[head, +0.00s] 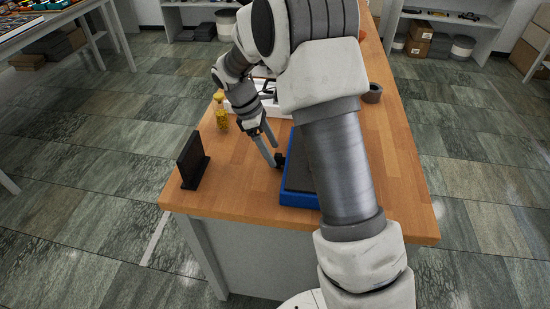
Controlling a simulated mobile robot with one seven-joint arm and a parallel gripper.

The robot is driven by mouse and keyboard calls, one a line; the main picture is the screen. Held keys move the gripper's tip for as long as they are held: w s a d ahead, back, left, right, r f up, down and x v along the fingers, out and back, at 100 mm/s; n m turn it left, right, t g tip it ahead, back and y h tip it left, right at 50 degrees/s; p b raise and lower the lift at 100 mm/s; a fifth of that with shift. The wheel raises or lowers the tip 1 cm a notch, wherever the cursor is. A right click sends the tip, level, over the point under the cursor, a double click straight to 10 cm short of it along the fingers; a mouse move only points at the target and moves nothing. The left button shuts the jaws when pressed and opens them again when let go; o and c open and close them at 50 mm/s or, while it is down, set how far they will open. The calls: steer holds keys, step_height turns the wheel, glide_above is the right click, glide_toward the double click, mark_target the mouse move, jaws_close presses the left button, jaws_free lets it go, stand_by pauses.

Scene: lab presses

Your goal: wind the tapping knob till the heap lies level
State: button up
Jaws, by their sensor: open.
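A low device with a blue base (298,200) and a dark grey top stands at the near side of the wooden table, partly covered by my arm. A small black knob (280,160) sticks out of its left side. My gripper (274,156) points down just left of the knob, its fingers apart. Its fingertips are very close to the knob; I cannot tell whether they touch it or straddle it. No heap is visible; my arm hides much of the device.
On the wooden table (235,185), a black upright panel (190,160) stands at the left edge. A jar with yellow contents (221,114) is farther back, near a white tray (284,109). The front left table area is clear.

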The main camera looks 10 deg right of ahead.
mark_target(280, 161)
steer(key=shift+x, duration=1.5)
steer(key=shift+c, duration=0.2)
jaws_close()
steer(key=shift+a+f+t+b, duration=0.1)
steer(key=shift+f+t+b, duration=0.1)
steer(key=shift+t+b, duration=0.65)
steer(key=t+h+b, duration=0.1)
steer(key=b, duration=0.1)
steer(key=shift+s+m+b, duration=0.15)
steer(key=shift+m+b, duration=0.15)
steer(key=shift+b, duration=0.05)
steer(key=shift+a+r, duration=0.1)
steer(key=shift+r, duration=0.05)
steer(key=shift+o, duration=0.2)
jaws_free()
